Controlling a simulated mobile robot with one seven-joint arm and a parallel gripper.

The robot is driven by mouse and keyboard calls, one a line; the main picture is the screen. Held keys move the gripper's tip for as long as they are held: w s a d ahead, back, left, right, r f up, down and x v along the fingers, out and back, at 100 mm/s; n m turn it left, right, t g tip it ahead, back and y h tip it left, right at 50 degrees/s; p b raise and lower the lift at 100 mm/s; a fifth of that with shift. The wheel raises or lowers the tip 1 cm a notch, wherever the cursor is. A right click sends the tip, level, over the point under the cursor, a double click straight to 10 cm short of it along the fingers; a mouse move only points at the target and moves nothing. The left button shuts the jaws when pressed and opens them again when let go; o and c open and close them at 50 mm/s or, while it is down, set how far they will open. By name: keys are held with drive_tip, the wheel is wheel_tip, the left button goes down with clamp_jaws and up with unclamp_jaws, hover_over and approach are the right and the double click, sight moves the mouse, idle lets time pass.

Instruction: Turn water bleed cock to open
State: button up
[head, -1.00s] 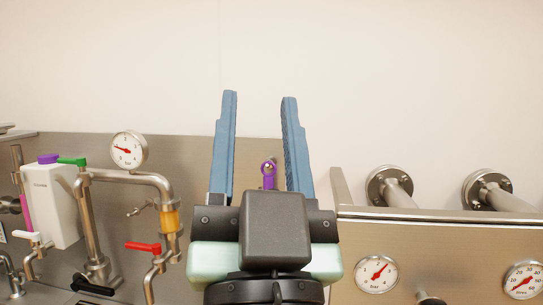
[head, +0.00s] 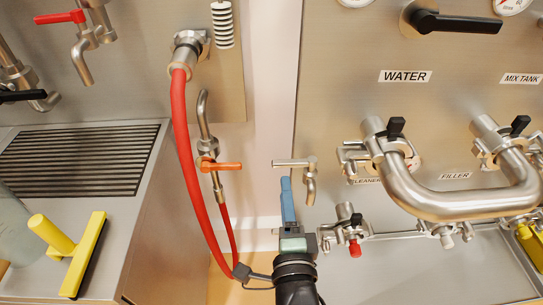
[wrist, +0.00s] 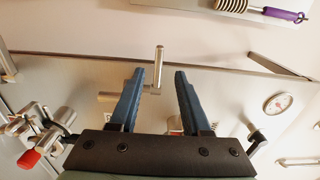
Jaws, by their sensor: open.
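A small steel cock (head: 309,180) sticks out by the left edge of the steel panel, below and left of the WATER label (head: 405,76). I take it for the water bleed cock. Its thin bar handle points left in the head view, and its spout hangs down. In the wrist view the cock (wrist: 158,68) shows between and beyond my fingertips. My gripper (head: 286,182) is open and empty, just below the bar in the head view; only one blue finger shows clearly there. Both fingers (wrist: 156,72) show in the wrist view. I see a gap beside the bar, but cannot tell the depth.
A red hose (head: 187,165) hangs to the left with an orange-handled valve (head: 220,165). A red-knobbed valve (head: 354,245) sits close on the right, below a thick bent pipe (head: 455,205). A yellow squeegee (head: 85,255) lies on the left counter.

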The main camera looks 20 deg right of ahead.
sight(283, 167)
drive_tip(key=shift+x, duration=4.5)
drive_tip(key=shift+f, duration=0.15)
clamp_jaws()
